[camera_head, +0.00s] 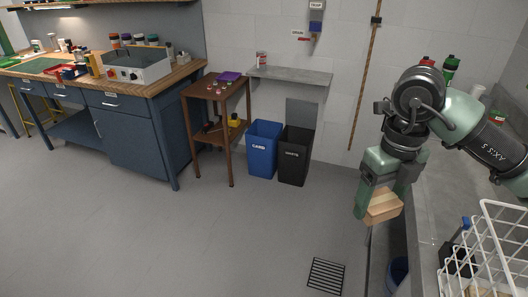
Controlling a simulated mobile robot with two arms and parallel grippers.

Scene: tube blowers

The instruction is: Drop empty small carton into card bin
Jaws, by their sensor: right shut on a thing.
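A small tan carton (383,206) is held in my right gripper (381,192), which comes in from the right and points down. The fingers are shut on the carton, one on each side, and cover part of it. It hangs above the grey floor, in front of the counter's edge. The blue card bin (263,150), marked CARD, stands on the floor near the back wall, left of the gripper and well apart from it. Its top is open. My left gripper is not in view.
A black bin (294,158) touches or nearly touches the card bin's right side. A wooden stand (213,93) is left of the bins, beside a blue workbench (137,135). A white wire rack (490,250) sits at lower right. The middle floor is clear, with a drain grate (326,275).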

